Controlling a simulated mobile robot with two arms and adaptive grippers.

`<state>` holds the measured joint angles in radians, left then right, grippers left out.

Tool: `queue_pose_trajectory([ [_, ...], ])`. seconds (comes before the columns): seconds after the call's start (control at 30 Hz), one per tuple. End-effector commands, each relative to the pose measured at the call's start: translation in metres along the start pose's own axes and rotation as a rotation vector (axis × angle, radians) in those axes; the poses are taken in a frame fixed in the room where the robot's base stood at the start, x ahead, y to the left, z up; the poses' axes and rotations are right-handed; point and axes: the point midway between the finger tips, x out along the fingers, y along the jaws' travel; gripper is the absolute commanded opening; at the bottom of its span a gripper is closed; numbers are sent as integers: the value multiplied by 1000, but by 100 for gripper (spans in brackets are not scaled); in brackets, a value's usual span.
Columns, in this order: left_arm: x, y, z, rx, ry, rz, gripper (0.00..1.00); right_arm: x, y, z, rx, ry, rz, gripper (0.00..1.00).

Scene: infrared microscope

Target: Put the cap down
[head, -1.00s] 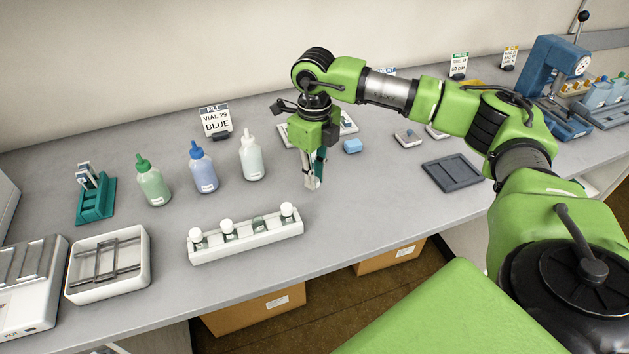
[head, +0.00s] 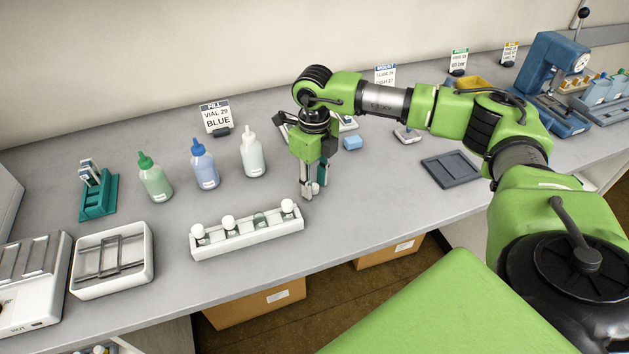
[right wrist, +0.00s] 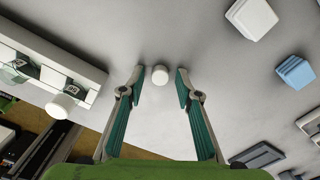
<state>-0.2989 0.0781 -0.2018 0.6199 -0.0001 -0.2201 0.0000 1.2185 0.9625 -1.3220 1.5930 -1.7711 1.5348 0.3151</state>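A small white cap (right wrist: 160,75) shows on the grey bench in the right wrist view, between the fingertips of my right gripper (right wrist: 160,80). The fingers are spread, with a gap on each side of the cap. In the head view my right gripper (head: 307,192) points down close to the bench, just behind the right end of the vial rack. I cannot make out the cap there. The white vial rack (head: 247,240) holds vials with white caps and one uncapped vial (head: 260,219). The rack also shows at the left of the right wrist view (right wrist: 85,72). My left gripper is not in view.
Green (head: 154,182), blue (head: 204,170) and white (head: 252,158) bottles stand behind the rack. A blue block (head: 352,143) lies behind my right gripper. A dark tray (head: 451,169) lies farther right. The bench between gripper and tray is clear.

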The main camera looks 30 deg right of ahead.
Motion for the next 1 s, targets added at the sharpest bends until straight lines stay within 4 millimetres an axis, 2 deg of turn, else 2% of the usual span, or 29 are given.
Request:
queue_pose_trajectory([
  [0.13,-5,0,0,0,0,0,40,-6,0,0,0,-1,0,31],
  [0.23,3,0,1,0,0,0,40,-16,-1,1,1,-4,-1,31],
  [0.5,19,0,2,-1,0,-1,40,-74,0,2,-1,-6,-1,31],
  [0.7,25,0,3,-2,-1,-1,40,-109,0,1,-1,-3,-1,31],
  [0.83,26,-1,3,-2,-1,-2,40,-120,0,1,0,-2,0,31],
  [1.0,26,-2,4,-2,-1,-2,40,-124,0,0,-1,0,0,31],
])
